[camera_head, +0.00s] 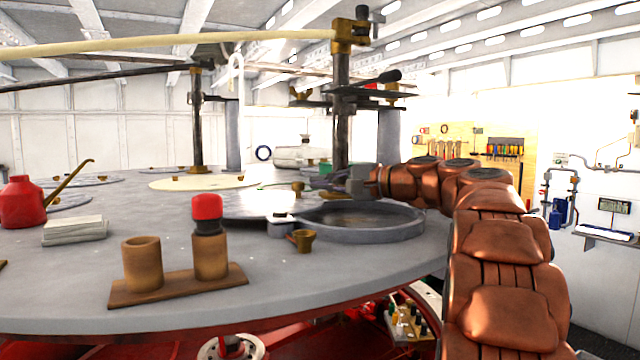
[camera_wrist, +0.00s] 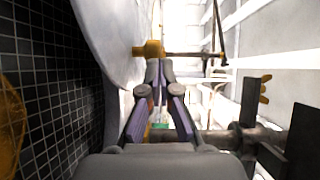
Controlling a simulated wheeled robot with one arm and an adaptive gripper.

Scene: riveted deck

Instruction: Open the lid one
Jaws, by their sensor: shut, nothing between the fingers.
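A round opening with a raised grey rim (camera_head: 385,235) sits at the right of the grey round deck, uncovered. A flat shiny grey lid (camera_head: 240,207) lies to its left, overlapping the rim's left side. A small brass knob (camera_head: 297,187) stands by the lid's far edge. My gripper (camera_head: 318,183) is above the far side of the opening, pointing left, with its tips close to the knob. In the wrist view my gripper's fingers (camera_wrist: 156,66) meet at the tips, just short of a brass fitting (camera_wrist: 150,49) beside a pale curved plate. Contact cannot be told.
A wooden stand (camera_head: 180,287) with two cylinders, one red-topped, is at the front left. A small brass cup (camera_head: 302,240) sits by the rim. A dark post (camera_head: 341,120) with a black lever rises behind my gripper. A red bottle (camera_head: 21,203) stands far left.

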